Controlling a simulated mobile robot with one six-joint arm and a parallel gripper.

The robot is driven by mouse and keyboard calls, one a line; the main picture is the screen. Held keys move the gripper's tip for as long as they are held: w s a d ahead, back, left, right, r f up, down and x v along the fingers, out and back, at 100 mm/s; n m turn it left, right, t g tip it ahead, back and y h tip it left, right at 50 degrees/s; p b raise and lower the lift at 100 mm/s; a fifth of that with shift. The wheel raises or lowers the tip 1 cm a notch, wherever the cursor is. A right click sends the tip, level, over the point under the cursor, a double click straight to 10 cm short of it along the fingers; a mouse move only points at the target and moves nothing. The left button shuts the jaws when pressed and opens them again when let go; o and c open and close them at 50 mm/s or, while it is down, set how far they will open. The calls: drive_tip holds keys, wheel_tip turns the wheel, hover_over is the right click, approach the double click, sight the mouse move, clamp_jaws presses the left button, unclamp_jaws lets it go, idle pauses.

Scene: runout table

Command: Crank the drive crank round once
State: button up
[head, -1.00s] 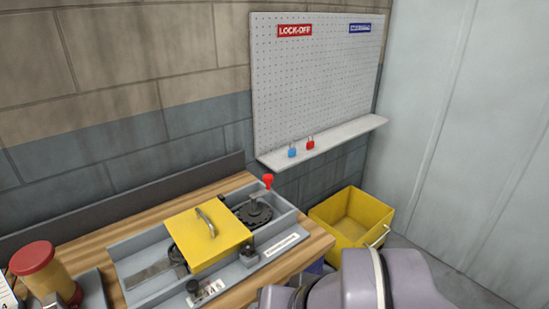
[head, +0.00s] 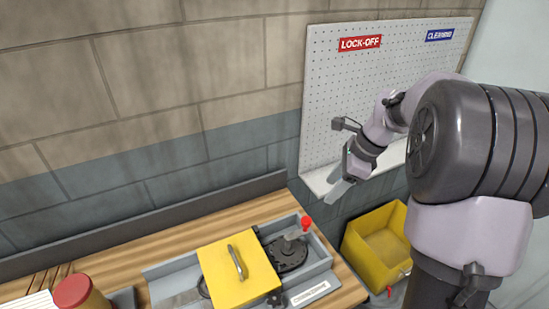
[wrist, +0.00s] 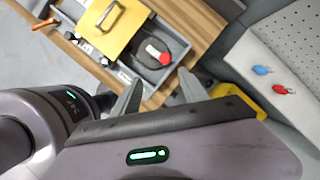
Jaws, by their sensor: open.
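The drive crank has a red knob (head: 306,223) over a black round disc (head: 288,256) at the right end of the grey runout unit (head: 318,274). The knob also shows in the wrist view (wrist: 157,53), above and between the fingers. My gripper (head: 341,186) is open and empty. In the head view it hangs up and to the right of the knob, apart from it, in front of the pegboard's shelf. Both fingers (wrist: 158,93) show in the wrist view with nothing between them.
A yellow cover with a handle (head: 232,274) sits left of the crank. A yellow bin (head: 375,250) stands right of the wooden bench (head: 130,235). A pegboard (head: 345,75) hangs behind. Blue (wrist: 262,70) and red (wrist: 282,91) padlocks are on its shelf.

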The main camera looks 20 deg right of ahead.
sight(307, 220)
drive_tip(key=shift+m, duration=0.7)
drive_tip(key=b+x, duration=0.1)
drive_tip(key=x, duration=0.5)
drive_tip(key=d+b+x, duration=0.1)
drive_tip(key=x, duration=0.4)
drive_tip(key=b+x, duration=0.1)
drive_tip(key=x, duration=0.5)
drive_tip(key=shift+w+d+f+b, duration=0.3)
drive_tip(key=shift+w+f+b, duration=0.05)
drive_tip(key=shift+f, duration=0.25)
clamp_jaws()
